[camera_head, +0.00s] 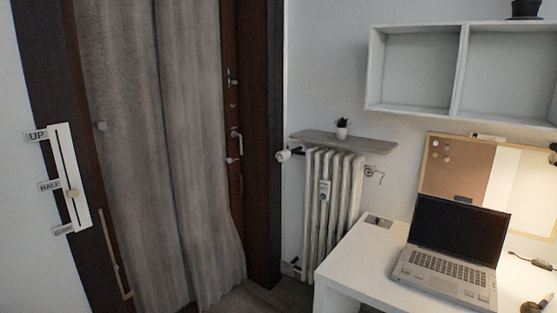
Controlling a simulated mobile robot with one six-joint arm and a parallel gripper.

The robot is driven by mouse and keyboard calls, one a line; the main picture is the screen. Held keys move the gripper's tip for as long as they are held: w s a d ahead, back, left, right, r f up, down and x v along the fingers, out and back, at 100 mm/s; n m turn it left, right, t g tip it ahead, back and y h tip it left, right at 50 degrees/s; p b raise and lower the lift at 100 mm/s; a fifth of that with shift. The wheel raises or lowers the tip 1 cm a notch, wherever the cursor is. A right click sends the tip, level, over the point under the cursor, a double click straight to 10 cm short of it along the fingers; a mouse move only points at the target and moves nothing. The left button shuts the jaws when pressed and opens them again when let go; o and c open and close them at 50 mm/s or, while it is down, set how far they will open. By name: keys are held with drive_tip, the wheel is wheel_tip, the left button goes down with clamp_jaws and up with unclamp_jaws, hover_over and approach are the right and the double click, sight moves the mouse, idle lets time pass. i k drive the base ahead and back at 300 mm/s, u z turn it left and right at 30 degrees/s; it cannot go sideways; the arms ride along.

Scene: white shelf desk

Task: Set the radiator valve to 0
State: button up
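The white radiator (330,215) stands against the wall in the middle of the view, between the dark door frame and the desk. The radiator valve (284,155) is a small white knob with a dark end, at the radiator's upper left, beside the door frame. Its number marks are too small to read. My gripper is not in view.
A white desk (362,255) with a laptop (450,255) stands at the right. A grey curtain (160,150) hangs at the left. Some dark floor (262,296) shows before the radiator.

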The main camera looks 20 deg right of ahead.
sight(284, 155)
drive_tip(key=u, duration=0.2)
drive_tip(key=i, duration=2.45)
drive_tip(key=u, duration=0.2)
